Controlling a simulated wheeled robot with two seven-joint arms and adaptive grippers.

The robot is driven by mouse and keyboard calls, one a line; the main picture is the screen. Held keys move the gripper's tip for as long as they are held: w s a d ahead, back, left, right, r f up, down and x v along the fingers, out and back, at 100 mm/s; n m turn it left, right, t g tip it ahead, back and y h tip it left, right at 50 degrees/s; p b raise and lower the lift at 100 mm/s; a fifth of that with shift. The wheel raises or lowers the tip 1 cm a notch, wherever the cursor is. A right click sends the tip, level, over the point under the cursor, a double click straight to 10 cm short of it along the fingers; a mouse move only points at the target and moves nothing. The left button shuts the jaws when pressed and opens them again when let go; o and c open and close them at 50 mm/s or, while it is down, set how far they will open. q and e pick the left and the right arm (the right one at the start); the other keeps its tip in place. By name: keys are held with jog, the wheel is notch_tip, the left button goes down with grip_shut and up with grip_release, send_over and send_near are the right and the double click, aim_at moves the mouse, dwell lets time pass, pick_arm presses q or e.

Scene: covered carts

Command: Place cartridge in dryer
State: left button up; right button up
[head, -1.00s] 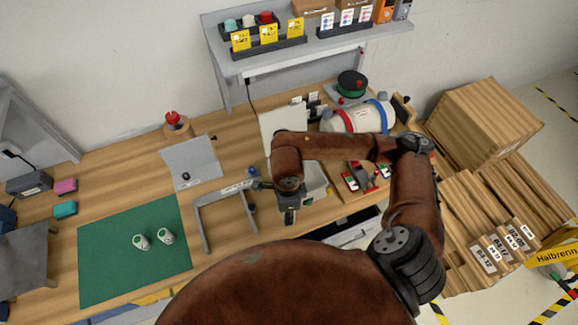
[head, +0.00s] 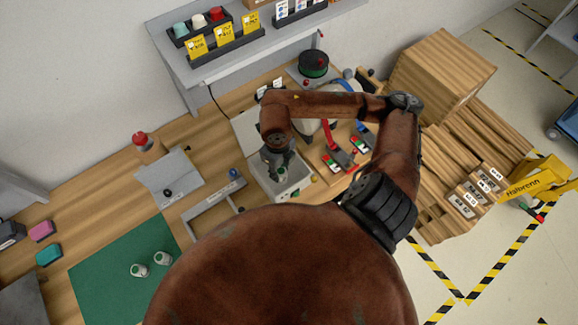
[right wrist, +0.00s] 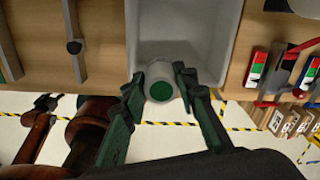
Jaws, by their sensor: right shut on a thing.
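The cartridge (right wrist: 160,84) is a white cylinder with a green end. In the right wrist view it sits between the fingertips of my right gripper (right wrist: 157,88), which is shut on it. The dryer appears to be the light grey open box (right wrist: 190,32) just past the cartridge. In the head view my right gripper (head: 279,162) is over the dryer box (head: 292,188), whose raised lid (head: 243,128) stands behind left. The cartridge's height above the box floor is unclear. Two more white cartridges (head: 138,270) (head: 162,258) stand on the green mat (head: 105,285). My left gripper is out of view.
A grey bracket frame (head: 205,215) lies left of the dryer. A board with red and blue clamps (head: 340,158) is close on its right. A shelf (head: 225,62) with colored cups overhangs the back. Wooden crates (head: 440,85) stand at right.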

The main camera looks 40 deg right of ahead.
jog(key=d+f+p, duration=0.1)
jog(key=d+f, duration=0.1)
jog(key=f, duration=0.1)
jog(key=w+d+f+p, duration=0.1)
jog(key=d+f, duration=0.1)
jog(key=f, duration=0.1)
jog(key=d+f+p, duration=0.1)
jog(key=d+f, duration=0.1)
jog(key=f, duration=0.1)
jog(key=shift+w+d+f, duration=0.15)
jog(key=shift+w+f, duration=0.15)
jog(key=shift+w, duration=0.05)
jog(key=shift+f, duration=0.1)
jog(key=shift+f, duration=0.15)
jog(key=o, duration=0.8)
jog(key=shift+o, duration=0.6)
